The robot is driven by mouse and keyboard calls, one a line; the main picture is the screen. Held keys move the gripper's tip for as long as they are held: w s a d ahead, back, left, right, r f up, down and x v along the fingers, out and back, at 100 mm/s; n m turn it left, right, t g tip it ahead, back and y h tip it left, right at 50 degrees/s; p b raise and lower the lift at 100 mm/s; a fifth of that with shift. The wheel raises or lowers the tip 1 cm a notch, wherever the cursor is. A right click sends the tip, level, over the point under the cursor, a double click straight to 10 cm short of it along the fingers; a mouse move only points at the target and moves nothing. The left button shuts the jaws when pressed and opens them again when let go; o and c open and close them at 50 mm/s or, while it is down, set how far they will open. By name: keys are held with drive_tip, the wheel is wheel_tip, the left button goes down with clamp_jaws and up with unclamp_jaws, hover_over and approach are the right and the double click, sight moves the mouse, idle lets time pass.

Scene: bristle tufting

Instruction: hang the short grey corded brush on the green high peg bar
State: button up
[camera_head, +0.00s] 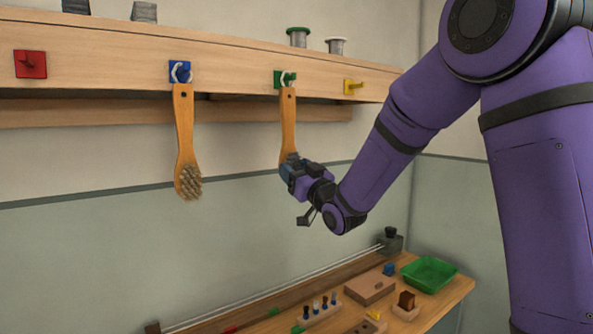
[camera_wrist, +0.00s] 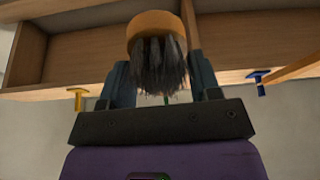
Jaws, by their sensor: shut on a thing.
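The grey corded brush has a wooden handle (camera_head: 288,120) and stands upright below the green peg (camera_head: 285,78). Its white cord loop shows at the green peg and looks to be around it, though the picture is too small to be sure. In the wrist view its grey bristles (camera_wrist: 160,65) and rounded wooden head (camera_wrist: 155,22) sit between the fingers. My gripper (camera_head: 291,165) is shut on the brush's lower end.
A brush with tan bristles (camera_head: 187,150) hangs by its cord on the blue peg (camera_head: 180,71). A red peg (camera_head: 30,64) and a yellow peg (camera_head: 353,87) are empty. Spools stand on the shelf (camera_head: 120,42). The bench below holds a green tray (camera_head: 430,272) and blocks.

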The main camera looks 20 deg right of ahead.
drive_tip(key=o, duration=1)
drive_tip(key=shift+o, duration=0.2)
drive_tip(key=shift+s+f, duration=0.1)
drive_tip(key=shift+s, duration=0.05)
drive_tip(key=v, duration=0.6)
drive_tip(key=shift+s, duration=0.3)
idle(1.0)
drive_tip(key=shift+d+f, duration=0.15)
idle(0.4)
